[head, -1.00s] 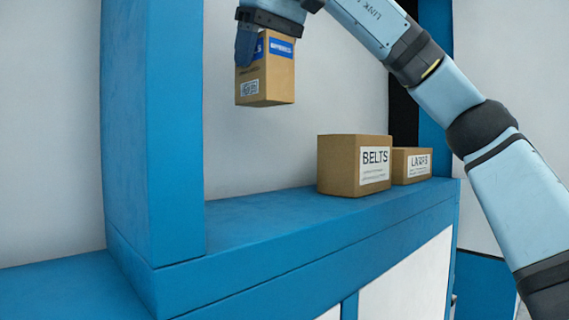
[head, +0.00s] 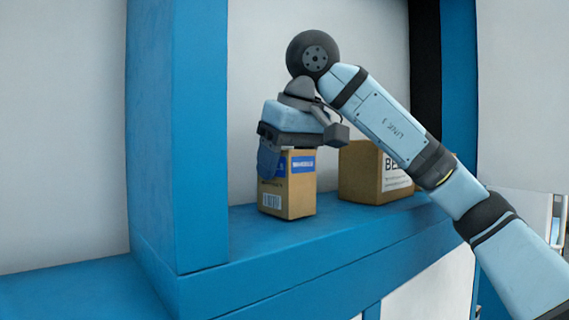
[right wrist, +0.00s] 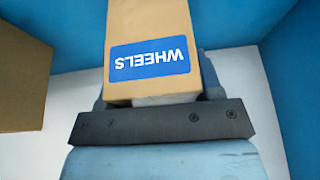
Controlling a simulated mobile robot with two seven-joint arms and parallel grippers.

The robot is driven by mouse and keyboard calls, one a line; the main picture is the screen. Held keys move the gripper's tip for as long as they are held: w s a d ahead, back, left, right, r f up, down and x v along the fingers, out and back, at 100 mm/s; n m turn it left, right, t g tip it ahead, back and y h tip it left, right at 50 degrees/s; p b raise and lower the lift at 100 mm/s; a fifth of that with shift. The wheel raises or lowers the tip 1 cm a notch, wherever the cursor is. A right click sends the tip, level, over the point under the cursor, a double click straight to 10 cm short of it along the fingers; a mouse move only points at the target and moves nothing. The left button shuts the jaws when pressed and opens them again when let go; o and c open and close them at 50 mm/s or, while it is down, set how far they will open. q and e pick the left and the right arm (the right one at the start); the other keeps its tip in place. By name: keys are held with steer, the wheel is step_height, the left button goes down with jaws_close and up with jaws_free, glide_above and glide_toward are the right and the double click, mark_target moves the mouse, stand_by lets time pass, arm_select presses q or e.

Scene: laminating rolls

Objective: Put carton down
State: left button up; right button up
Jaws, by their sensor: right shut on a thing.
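The carton (head: 288,192) is a small upright brown box with a blue label and a barcode. In the right wrist view the carton (right wrist: 148,22) shows a blue label reading WHEELS. My right gripper (head: 286,160) is shut on its upper part from above. The carton's bottom is at the blue shelf (head: 350,235), left of the BELTS box; I cannot tell for sure whether it bears its weight there. My left gripper is not in view.
The BELTS box (head: 358,172) stands just right of the carton, partly behind my right arm, with a narrow gap. A blue post (head: 180,130) rises to the left. Some bare shelf lies between post and carton.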

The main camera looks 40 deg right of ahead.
steer(key=shift+s+f, duration=0.1)
steer(key=o, duration=1.1)
steer(key=shift+f, duration=0.1)
steer(key=v, duration=1.2)
